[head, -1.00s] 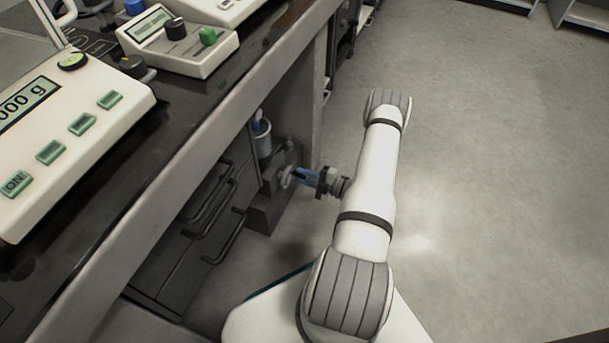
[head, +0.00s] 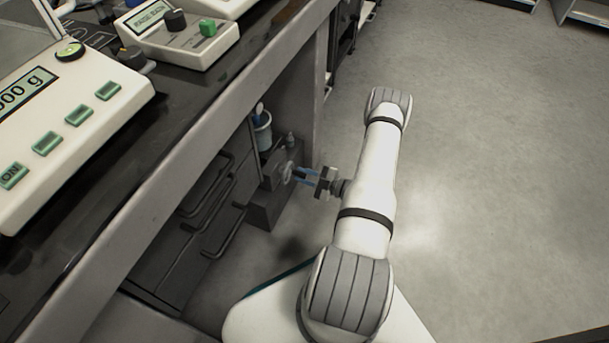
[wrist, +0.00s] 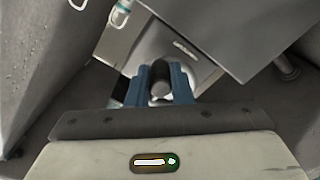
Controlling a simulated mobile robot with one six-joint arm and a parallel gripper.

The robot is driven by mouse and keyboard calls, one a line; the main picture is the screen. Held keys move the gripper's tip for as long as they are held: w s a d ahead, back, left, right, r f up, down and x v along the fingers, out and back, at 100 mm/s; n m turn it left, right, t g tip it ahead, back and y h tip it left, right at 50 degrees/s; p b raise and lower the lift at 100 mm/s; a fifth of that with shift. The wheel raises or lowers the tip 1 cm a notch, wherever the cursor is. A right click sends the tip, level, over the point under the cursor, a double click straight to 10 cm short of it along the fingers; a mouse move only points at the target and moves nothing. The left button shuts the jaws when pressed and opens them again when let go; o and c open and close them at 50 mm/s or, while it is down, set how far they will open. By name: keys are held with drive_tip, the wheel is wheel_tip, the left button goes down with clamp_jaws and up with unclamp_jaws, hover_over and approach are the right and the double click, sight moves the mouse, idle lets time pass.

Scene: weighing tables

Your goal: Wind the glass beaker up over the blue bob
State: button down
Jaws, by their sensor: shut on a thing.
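A small grey jack stand (head: 268,205) sits low under the bench, with a pale round crank wheel (head: 287,172) on its side. The glass beaker (head: 262,132) is above it, small and partly hidden by the bench edge. A small blue shape, likely the bob (head: 259,109), shows at the beaker's top; whether it is inside the glass I cannot tell. My gripper (head: 301,174) is at the wheel. In the wrist view its blue fingers (wrist: 160,82) are shut on the dark crank knob (wrist: 160,78), in front of the pale wheel (wrist: 178,42).
The bench top (head: 150,150) overhangs the stand on the left, with drawers and bar handles (head: 222,225) below. A balance (head: 70,110) and a control box (head: 180,38) stand on top. The floor (head: 480,170) to the right is clear.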

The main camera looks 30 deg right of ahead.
drive_tip(key=c, duration=1.3)
unclamp_jaws()
drive_tip(key=shift+p+v, duration=1.15)
drive_tip(key=shift+v, duration=2.75)
